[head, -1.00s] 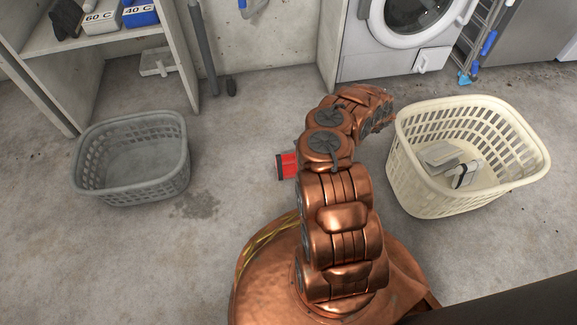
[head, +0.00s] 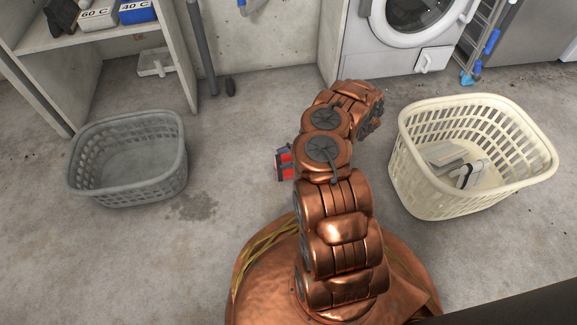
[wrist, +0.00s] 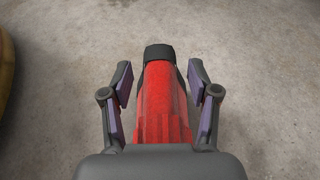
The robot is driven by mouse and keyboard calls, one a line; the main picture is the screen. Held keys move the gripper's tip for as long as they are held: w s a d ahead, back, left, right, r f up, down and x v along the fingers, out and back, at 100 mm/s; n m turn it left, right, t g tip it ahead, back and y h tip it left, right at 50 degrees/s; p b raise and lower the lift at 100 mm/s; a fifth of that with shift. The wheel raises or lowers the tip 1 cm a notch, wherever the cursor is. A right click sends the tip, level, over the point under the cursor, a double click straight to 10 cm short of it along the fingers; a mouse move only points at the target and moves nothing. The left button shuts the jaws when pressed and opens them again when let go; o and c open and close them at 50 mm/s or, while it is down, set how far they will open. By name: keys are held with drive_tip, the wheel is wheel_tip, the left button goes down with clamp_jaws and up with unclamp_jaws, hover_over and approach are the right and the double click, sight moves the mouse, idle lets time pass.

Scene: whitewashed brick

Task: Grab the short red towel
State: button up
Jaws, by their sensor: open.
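The short red towel (wrist: 162,105) lies on the concrete floor, with a black band or piece across its far end in the wrist view. My gripper (wrist: 160,78) is open, with one finger on each side of the towel and a small gap to each. The near end of the towel is hidden behind my gripper's body. In the head view only a small red part of the towel (head: 285,160) shows left of my arm, with dark pieces over it that look like my gripper's fingers.
A grey basket (head: 128,190) stands on the floor at left. A cream basket (head: 420,190) with grey and white items (head: 455,165) stands at right. A washing machine (head: 400,60) and a shelf unit (head: 110,35) are behind. The floor between the baskets is mostly clear.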

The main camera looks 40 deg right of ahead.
drive_tip(key=shift+c, duration=0.2)
clamp_jaws()
drive_tip(key=shift+r, duration=0.1)
idle(0.4)
